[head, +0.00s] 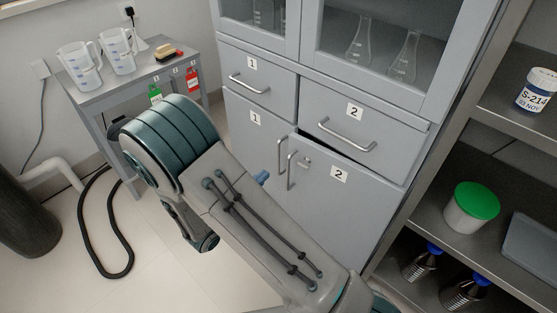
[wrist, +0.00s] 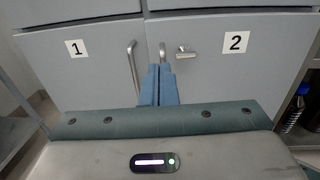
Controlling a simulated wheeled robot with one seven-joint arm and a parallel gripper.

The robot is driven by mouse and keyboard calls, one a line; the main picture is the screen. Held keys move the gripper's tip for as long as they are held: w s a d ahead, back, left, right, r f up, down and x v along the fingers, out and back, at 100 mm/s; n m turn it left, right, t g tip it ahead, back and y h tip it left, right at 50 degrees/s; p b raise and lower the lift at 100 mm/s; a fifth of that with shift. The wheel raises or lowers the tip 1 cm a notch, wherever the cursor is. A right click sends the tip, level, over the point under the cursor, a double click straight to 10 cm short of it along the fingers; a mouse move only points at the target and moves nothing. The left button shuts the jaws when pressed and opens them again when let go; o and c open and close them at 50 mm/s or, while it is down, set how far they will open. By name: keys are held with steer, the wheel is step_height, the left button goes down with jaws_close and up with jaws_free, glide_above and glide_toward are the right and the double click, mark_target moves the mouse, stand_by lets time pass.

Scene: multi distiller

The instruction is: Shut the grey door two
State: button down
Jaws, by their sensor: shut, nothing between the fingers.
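The grey door two (head: 345,205) is the lower right cabinet door with a "2" label. A dark gap shows along its top edge below the drawer, so it looks slightly ajar. Its upright metal handle (head: 290,172) is by its left edge, with a small lock beside it. In the wrist view door two (wrist: 262,65) fills the right side. My gripper (wrist: 159,68) is shut and empty, its blue fingers together in front of the seam between the doors, overlapping door two's handle in the picture. Contact is unclear. In the head view only a blue bit of the gripper (head: 262,177) shows past my arm.
Door one (wrist: 88,78) is to the left with its own handle (wrist: 132,65). Drawer two (head: 365,130) is above door two. An open shelf (head: 430,225) with jars and bottles stands close on the right. A side table (head: 115,85) with beakers is at left.

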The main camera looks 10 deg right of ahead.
mark_target(296, 145)
steer(key=b+x, duration=0.3)
steer(key=x, duration=0.9)
steer(key=shift+d, duration=0.25)
steer(key=shift+w+d+b, duration=0.3)
steer(key=shift+w+d, duration=0.1)
steer(key=shift+d, duration=0.05)
